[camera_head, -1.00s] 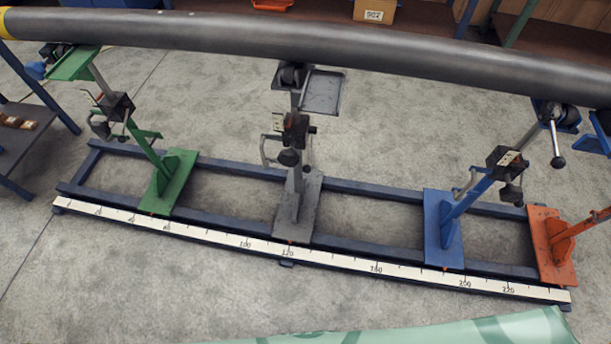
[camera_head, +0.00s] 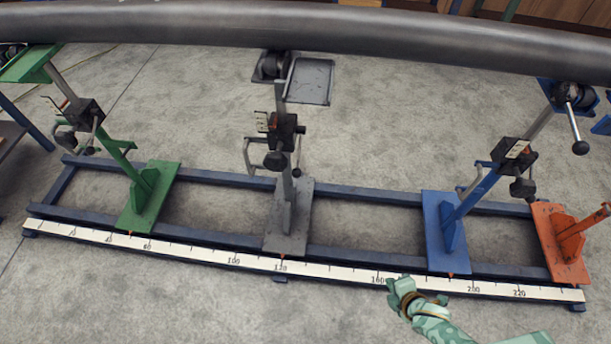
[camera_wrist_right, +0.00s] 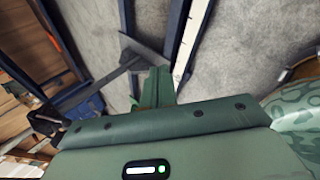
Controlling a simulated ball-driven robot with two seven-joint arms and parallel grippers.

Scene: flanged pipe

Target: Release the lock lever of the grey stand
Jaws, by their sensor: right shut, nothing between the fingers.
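The grey stand (camera_head: 290,215) stands on the blue floor frame near the middle of the head view, its post rising towards the pipe (camera_head: 330,30). A black block (camera_head: 281,130) sits on the post, with a dark knob in front, a crank-like handle at its left and a thin lever (camera_head: 298,158) hanging at its right. I cannot tell whether that lever is locked. My right gripper (camera_head: 394,284) is shut and empty, low and right of the grey stand, near the scale and apart from the stand. It also shows in the wrist view (camera_wrist_right: 157,84). My left gripper is out of view.
A green stand (camera_head: 150,200) is at the left, a blue stand (camera_head: 446,232) and an orange stand (camera_head: 560,245) at the right. The white scale (camera_head: 330,272) runs along the frame's front. A grey tray (camera_head: 310,82) lies behind the grey post. Floor between the stands is open.

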